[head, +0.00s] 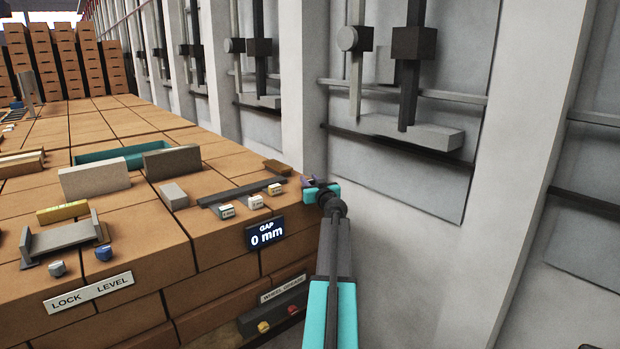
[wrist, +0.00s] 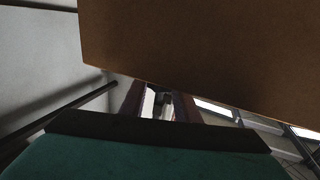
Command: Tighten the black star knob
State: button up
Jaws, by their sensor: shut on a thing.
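My gripper (head: 310,184) is at the right-hand edge of the brick stack, beside the end of the gauge bar. Its teal finger also fills the bottom of the wrist view (wrist: 160,155). It is shut on a small dark thing at its tip, which fits the black star knob. My own gripper mostly hides the knob, so its points and its turn cannot be made out.
Small white-topped blocks (head: 256,202) and a dark gauge bar (head: 240,193) lie left of my gripper. A brown brick face (wrist: 200,50) hangs close in the wrist view. The grey wall (head: 400,230) stands close on the right. A "LOCK LEVEL" label (head: 88,292) is at the left.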

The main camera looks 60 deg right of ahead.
jog(key=shift+r+m+g+h+p, duration=0.3)
jog(key=shift+m+g+h+p, duration=0.35)
jog(key=shift+p, duration=0.8)
jog(key=shift+d+m+g+h+p, duration=0.1)
jog(key=shift+m+g+h+p, duration=0.35)
jog(key=shift+m+g+h, duration=0.3)
jog(key=shift+f+m+g+h+b, duration=0.15)
jog(key=shift+m+g+h+b, duration=0.25)
jog(key=shift+g+h+b, duration=0.15)
jog(key=shift+f+g, duration=0.1)
jog(key=shift+g, duration=0.25)
jog(key=shift+m+g+h+b, duration=0.4)
jog(key=shift+m+b, duration=0.1)
jog(key=shift+b, duration=0.4)
jog(key=shift+m+g+b, duration=0.4)
jog(key=shift+g+b, duration=0.2)
jog(key=shift+b, duration=0.55)
jog(key=shift+s+f+h, duration=0.1)
jog(key=shift+h, duration=0.15)
jog(key=o, duration=1.1)
jog(key=shift+c, duration=0.2)
jog(key=shift+a, duration=0.2)
